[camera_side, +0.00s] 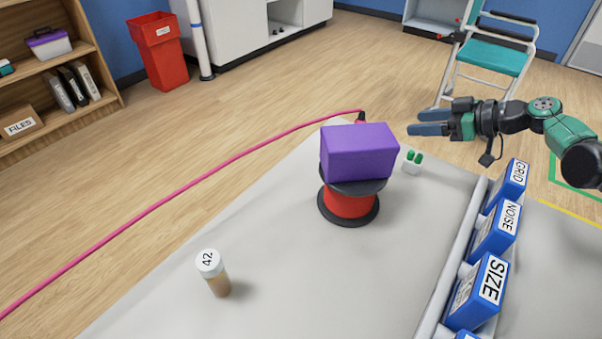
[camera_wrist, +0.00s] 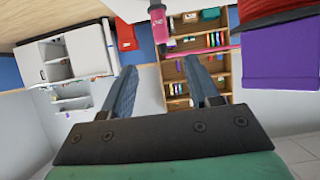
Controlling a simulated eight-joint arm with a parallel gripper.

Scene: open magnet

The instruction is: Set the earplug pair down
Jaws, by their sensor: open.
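The earplug pair (camera_side: 412,162), two small green plugs in a white base, stands upright on the grey table just right of the purple block. My gripper (camera_side: 416,123) is open, its fingers pointing left. In the side view it appears above and behind the earplug pair, apart from it. In the wrist view my gripper's two fingers (camera_wrist: 160,72) are spread with nothing between them. I cannot make out the earplug pair in the wrist view.
A purple block (camera_side: 357,152) rests on a red spool (camera_side: 350,203) beside the earplugs; the block also shows in the wrist view (camera_wrist: 280,58). A pink cable (camera_side: 180,188) runs along the far side. A capped bottle (camera_side: 215,275) stands front left; blue boxes (camera_side: 494,230) line the right.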

